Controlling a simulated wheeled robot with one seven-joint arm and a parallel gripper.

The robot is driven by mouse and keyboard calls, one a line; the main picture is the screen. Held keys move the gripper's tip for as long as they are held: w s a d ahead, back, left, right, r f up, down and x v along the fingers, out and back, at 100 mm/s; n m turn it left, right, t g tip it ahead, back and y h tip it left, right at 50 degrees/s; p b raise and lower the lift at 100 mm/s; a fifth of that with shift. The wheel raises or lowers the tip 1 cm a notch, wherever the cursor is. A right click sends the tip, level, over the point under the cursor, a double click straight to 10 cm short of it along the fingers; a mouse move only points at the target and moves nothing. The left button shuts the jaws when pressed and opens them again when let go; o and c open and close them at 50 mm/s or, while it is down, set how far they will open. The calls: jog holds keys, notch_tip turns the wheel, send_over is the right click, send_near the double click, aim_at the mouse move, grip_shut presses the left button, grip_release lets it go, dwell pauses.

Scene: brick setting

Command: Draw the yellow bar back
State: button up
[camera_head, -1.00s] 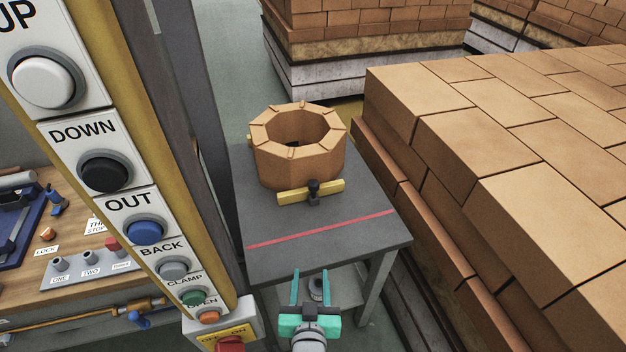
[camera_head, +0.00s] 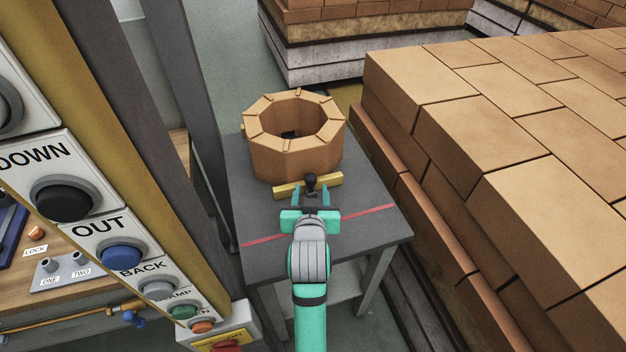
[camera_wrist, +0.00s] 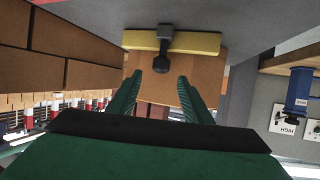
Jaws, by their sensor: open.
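The yellow bar (camera_head: 290,190) lies across the dark table top, close against the near side of a ring of tan bricks (camera_head: 296,150). A black knob (camera_head: 311,181) stands at the middle of the bar. My gripper (camera_head: 311,196) is open and empty, just on the near side of the bar, with its fingers pointing at the knob. In the wrist view the yellow bar (camera_wrist: 195,43) shows near the top, and the black knob (camera_wrist: 161,62) sits between and beyond the two green fingertips. I cannot tell whether the fingers touch it.
The dark table (camera_head: 352,237) has a red line (camera_head: 363,217) across it, on the near side of the bar. A button panel (camera_head: 110,235) stands close on the left. A large brick stack (camera_head: 520,150) stands close on the right. Another stack stands behind.

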aim_at(311, 181)
jog(key=x, duration=0.5)
jog(key=shift+w+a, duration=0.2)
jog(key=shift+x, duration=0.8)
jog(key=shift+d, duration=0.15)
jog(key=shift+f, duration=0.1)
grip_shut()
